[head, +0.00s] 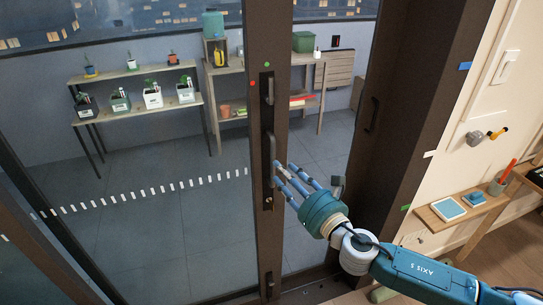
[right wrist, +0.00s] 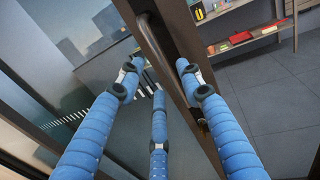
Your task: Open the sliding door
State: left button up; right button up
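The sliding door is a glass panel with a dark brown upright stile (head: 265,75). A long dark bar handle (head: 271,160) is mounted on the stile; it also shows in the right wrist view (right wrist: 155,52). My right gripper (head: 285,175) is at the handle's lower right in the head view. In the right wrist view its blue fingers (right wrist: 158,80) are spread, with the handle and stile between them. I cannot tell whether any finger touches the handle. My left gripper is not in view.
Right of the stile, a gap shows tiled floor (head: 315,150) up to a dark frame (head: 415,90) with a recessed pull. Shelves with plants (head: 135,100) stand beyond the glass. A small wall shelf (head: 465,205) is at the right.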

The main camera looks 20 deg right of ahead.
aim_at(273, 160)
jog(key=p+x, duration=0.1)
jog(key=x, duration=0.6)
jog(key=shift+w+a, duration=0.1)
jog(key=shift+w, duration=0.25)
grip_shut()
